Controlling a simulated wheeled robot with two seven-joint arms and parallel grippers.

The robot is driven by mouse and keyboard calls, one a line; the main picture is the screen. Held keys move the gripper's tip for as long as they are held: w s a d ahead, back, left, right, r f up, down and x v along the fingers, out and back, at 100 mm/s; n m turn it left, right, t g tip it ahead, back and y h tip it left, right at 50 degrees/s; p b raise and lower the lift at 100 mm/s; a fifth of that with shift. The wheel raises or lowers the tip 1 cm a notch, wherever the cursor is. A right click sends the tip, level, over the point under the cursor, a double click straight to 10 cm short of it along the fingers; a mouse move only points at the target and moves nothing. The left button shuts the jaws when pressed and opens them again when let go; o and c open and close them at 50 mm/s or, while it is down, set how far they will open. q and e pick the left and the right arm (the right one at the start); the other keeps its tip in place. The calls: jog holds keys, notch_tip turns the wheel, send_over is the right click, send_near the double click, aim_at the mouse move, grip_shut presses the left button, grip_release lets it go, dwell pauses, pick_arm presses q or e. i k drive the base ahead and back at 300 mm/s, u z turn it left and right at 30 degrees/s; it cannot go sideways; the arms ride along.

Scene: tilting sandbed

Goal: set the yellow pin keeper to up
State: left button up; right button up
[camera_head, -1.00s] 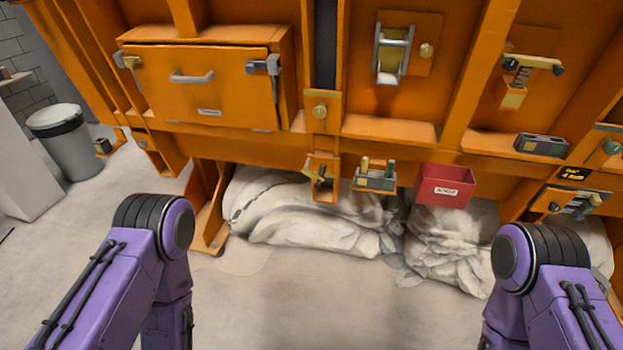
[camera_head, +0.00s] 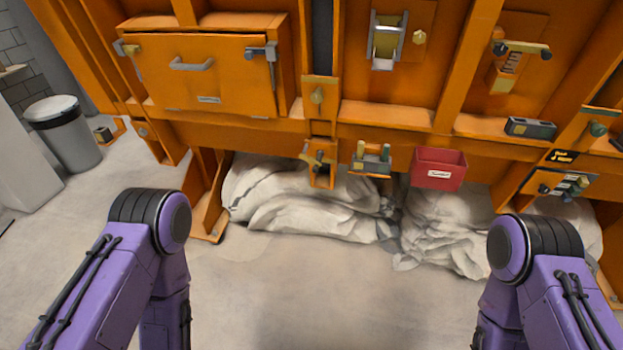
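Several yellow fittings show on the orange steel wall, and I cannot tell for sure which is the pin keeper. One is a yellow plate with a small knob (camera_head: 318,96) on the middle post. Below it, a yellowish piece with a dark part (camera_head: 318,160) sits on a small orange bracket. Its position is too small to read. At upper right, a yellow bar with dark ends (camera_head: 522,48) sits above a spring-like part. Both my purple arms show only at their upper links and elbows, low at left and right. Neither gripper is in view.
An orange drawer-like box (camera_head: 200,80) with a grey handle is at upper left. A red bin (camera_head: 438,170) and a small holder with green-topped pegs (camera_head: 371,165) hang low. White sacks (camera_head: 300,205) lie underneath. A grey trash can (camera_head: 66,135) stands left. The floor in front is clear.

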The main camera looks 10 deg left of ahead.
aim_at(317, 165)
jog(key=k, duration=0.35)
jog(key=u, duration=1.2)
jog(key=i, duration=0.9)
jog(key=z, duration=1.75)
